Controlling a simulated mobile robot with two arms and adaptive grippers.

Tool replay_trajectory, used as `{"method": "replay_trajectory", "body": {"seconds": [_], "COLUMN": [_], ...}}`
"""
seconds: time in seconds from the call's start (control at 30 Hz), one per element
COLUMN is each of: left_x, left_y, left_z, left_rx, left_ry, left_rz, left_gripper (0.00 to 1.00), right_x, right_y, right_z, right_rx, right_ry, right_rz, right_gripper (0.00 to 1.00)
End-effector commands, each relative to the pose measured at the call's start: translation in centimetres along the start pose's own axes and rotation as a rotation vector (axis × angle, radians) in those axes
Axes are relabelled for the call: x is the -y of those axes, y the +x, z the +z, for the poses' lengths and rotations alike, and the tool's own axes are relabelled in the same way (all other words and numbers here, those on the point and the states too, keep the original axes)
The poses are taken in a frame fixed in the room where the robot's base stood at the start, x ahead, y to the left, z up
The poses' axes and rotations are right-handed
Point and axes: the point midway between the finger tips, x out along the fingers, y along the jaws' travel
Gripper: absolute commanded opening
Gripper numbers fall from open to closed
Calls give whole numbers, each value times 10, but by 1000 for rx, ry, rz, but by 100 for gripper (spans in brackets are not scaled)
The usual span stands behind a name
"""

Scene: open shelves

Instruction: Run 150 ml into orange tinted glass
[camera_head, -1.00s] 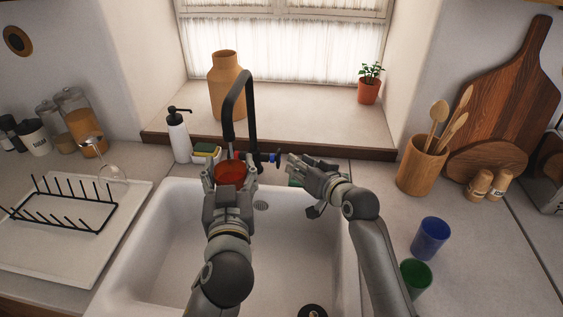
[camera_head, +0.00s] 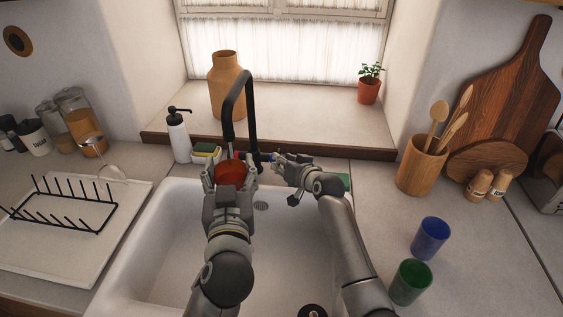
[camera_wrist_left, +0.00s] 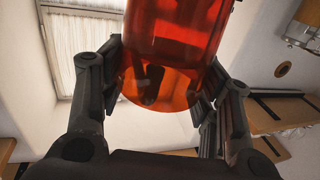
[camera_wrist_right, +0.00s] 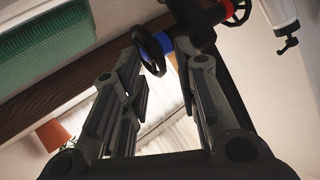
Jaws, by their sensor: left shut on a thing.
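The orange tinted glass (camera_head: 229,172) is held upright below the spout of the black tap (camera_head: 250,115). My left gripper (camera_head: 229,182) is shut on it; in the left wrist view the glass (camera_wrist_left: 172,50) sits between both fingers. I see no clear water stream, and cannot tell whether there is water in the glass. My right gripper (camera_head: 279,162) is at the tap's right side, by the blue-marked handle. In the right wrist view its fingers are apart, and the black wheel (camera_wrist_right: 152,54) with the blue collar (camera_wrist_right: 167,43) is at the fingertips. The red-marked wheel (camera_wrist_right: 238,10) is farther off.
The white sink (camera_head: 170,245) lies below both arms. A blue glass (camera_head: 430,238) and a green glass (camera_head: 411,282) stand on the right counter. A soap dispenser (camera_head: 178,138) and a sponge holder (camera_head: 206,153) stand left of the tap. A drying rack (camera_head: 65,205) is at left.

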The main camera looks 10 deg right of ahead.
Motion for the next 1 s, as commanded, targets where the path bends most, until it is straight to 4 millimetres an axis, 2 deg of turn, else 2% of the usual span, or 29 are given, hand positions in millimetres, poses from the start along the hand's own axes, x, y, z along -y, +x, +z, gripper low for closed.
{"method": "replay_trajectory", "body": {"seconds": [0.2, 0.53, 0.77, 1.0], "left_x": [0, 0, 0, 0], "left_y": [0, 0, 0, 0], "left_z": [-2, -2, -2, -2], "left_rx": [-3, -3, -3, -3], "left_ry": [-1, -1, -1, -1], "left_rz": [0, 0, 0, 0], "left_gripper": [12, 12, 12, 12], "right_x": [0, 0, 0, 1], "right_y": [12, 14, 14, 14], "right_z": [0, 0, 0, -1], "right_rx": [0, 0, 0, 4], "right_ry": [1, 1, 1, 4], "right_rz": [0, 0, 0, 0], "right_gripper": [29, 29, 0, 0]}}
